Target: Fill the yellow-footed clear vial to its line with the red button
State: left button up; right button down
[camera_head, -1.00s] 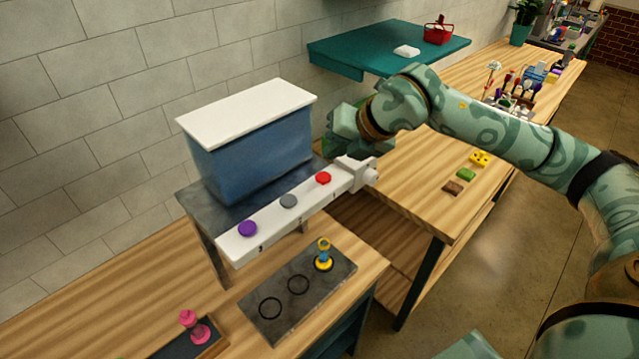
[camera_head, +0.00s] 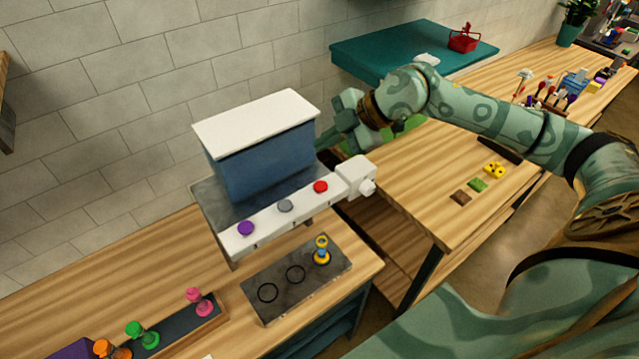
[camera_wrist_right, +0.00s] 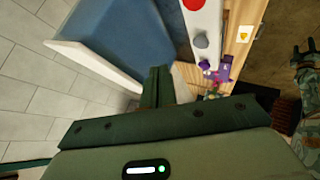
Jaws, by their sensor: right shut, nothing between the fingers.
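The yellow-footed vial (camera_head: 321,250) stands upright in the right-hand ring of a dark plate (camera_head: 268,309) under the dispenser. It has a yellow foot and some blue in its middle; its fill line and level are too small to tell. The red button (camera_head: 320,187) is the rightmost of three on the white bar (camera_head: 262,225), and also shows at the top of the right wrist view (camera_wrist_right: 192,4). My right gripper (camera_head: 324,139) is shut and empty beside the blue tank's right end, apart from the button. Its fingers show in the wrist view (camera_wrist_right: 156,85).
The blue tank (camera_head: 262,158) with its white lid stands behind the bar. Grey (camera_head: 285,206) and purple (camera_head: 246,228) buttons sit left of the red one. A rack (camera_head: 178,334) holds pink, green and orange-footed vials. A teal shelf (camera_head: 378,50) is behind my right arm.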

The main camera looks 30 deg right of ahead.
jog(key=b, duration=0.6)
send_over(326, 186)
notch_tip(326, 186, down, 8)
jog(key=shift+r, duration=0.1)
pick_arm(q)
notch_tip(326, 186, down, 6)
jog(key=s, duration=0.1)
jog(key=shift+d+f, duration=0.25)
jog(key=shift+d, duration=0.2)
pick_arm(e)
jog(key=shift+f, duration=0.5)
dwell(0.5)
pick_arm(q)
jog(key=shift+f+b, duration=0.15)
jog(key=shift+b, duration=0.2)
pick_arm(e)
jog(key=shift+f, duration=0.4)
